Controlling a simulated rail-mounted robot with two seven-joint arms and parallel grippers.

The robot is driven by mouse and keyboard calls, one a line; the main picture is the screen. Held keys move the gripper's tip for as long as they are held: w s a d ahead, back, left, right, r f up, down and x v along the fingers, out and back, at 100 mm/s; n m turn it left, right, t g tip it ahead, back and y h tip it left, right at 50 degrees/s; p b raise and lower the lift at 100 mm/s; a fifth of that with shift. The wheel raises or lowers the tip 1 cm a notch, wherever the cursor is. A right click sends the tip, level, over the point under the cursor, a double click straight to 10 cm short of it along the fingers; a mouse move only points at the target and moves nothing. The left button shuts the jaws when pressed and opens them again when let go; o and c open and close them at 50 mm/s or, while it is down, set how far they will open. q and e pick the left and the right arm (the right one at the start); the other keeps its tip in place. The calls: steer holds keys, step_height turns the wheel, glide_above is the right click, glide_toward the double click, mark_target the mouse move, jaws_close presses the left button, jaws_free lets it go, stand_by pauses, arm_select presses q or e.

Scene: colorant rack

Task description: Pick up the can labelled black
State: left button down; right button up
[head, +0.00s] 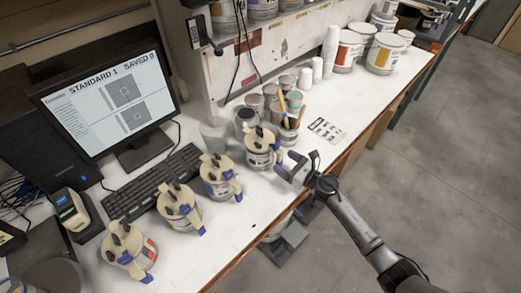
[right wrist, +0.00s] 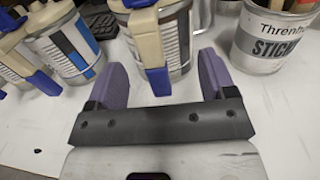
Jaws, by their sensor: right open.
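Four cans with beige lids and blue handles stand in a row on the white bench. No label on them is clear enough to read as black. The farthest lidded can (head: 258,161) is the closest to my right gripper (head: 287,167). In the right wrist view, this can (right wrist: 174,52) stands upright ahead of the open right gripper (right wrist: 161,72), in line with the gap between its purple fingers. Its blue handle hangs over the gap, in front of the palm. My left gripper is not in view.
A second lidded can (right wrist: 72,50) with a blue label stands to the left. A tub (right wrist: 265,45) of sticks stands close on the right. A keyboard (head: 155,180) and monitor (head: 108,98) lie behind the row. The bench's front edge is clear.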

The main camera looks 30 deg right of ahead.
mark_target(259, 156)
steer(key=shift+a+x, duration=0.1)
steer(key=shift+x, duration=1.1)
steer(key=shift+a+x, duration=0.15)
steer(key=shift+x, duration=1)
steer(key=shift+f, duration=0.1)
steer(key=shift+s, duration=0.1)
jaws_close()
